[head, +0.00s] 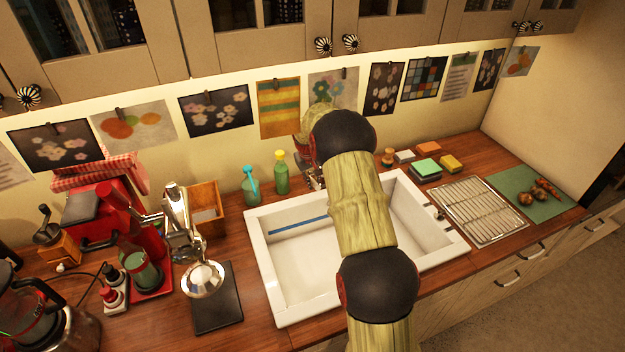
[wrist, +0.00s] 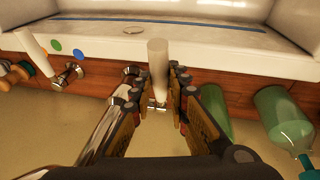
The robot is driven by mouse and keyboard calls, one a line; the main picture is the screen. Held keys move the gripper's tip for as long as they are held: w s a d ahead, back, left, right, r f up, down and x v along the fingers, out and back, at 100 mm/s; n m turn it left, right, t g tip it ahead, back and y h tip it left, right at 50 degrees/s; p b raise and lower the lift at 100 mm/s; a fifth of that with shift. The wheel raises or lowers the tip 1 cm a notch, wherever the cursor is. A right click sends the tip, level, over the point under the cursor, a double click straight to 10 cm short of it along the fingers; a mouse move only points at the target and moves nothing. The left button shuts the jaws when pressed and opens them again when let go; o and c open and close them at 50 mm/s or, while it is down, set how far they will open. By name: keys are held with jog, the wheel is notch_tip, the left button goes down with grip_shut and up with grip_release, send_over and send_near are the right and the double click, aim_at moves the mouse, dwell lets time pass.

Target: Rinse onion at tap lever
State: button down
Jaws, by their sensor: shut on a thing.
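In the wrist view my gripper (wrist: 158,88) is shut on the tap lever (wrist: 158,62), a pale cylindrical handle on a metal stem behind the sink. The metal tap body (wrist: 108,125) is just left of the fingers. A second pale lever (wrist: 36,52) is farther left. In the head view my arm crosses the white sink (head: 290,290) and hides most of the tap and gripper. Round brown things, probably onions (head: 525,198), lie on the green board (head: 507,184) at the right. I see no onion in the visible part of the sink.
A teal pump bottle (head: 252,192) and a green bottle (head: 281,174) stand close behind the sink. Sponges (head: 451,164) and a wire rack (head: 478,208) are to its right. A red coffee machine (head: 110,215) and a chrome press (head: 182,235) crowd the left.

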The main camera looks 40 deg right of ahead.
jog(key=c, duration=1.7)
grip_release()
jog(key=shift+r, duration=0.1)
jog(key=v, duration=1.1)
jog(key=shift+a+r, duration=0.1)
jog(key=shift+r, duration=0.25)
